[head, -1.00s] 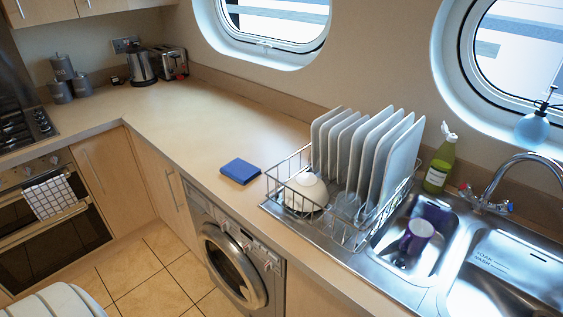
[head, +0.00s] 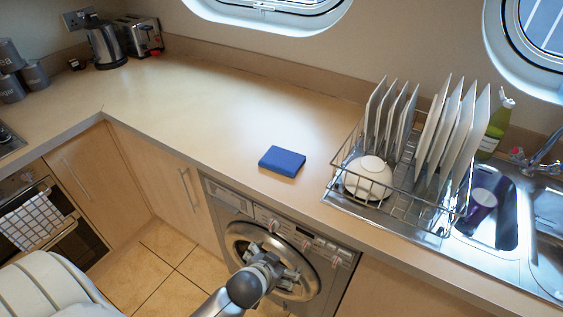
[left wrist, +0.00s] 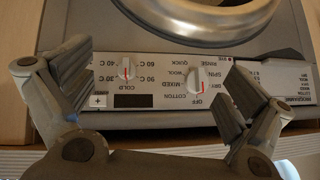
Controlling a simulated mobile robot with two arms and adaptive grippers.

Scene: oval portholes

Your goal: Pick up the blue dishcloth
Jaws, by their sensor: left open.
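The blue dishcloth (head: 282,161) is a small folded rectangle lying flat on the wooden worktop (head: 200,110), near its front edge and left of the dish rack. My left gripper (head: 266,262) is low in the head view, in front of the washing machine and below the worktop edge, apart from the cloth. In the left wrist view my left gripper (left wrist: 157,85) has its fingers wide apart with nothing between them. The washing machine's control panel shows beyond them. The cloth is not in the left wrist view. My right gripper is not in view.
A wire dish rack (head: 345,190) with plates and a white bowl (head: 367,178) stands right of the cloth. The sink (head: 508,222) is further right. The washing machine (head: 285,235) is below the worktop. The worktop left of and behind the cloth is clear.

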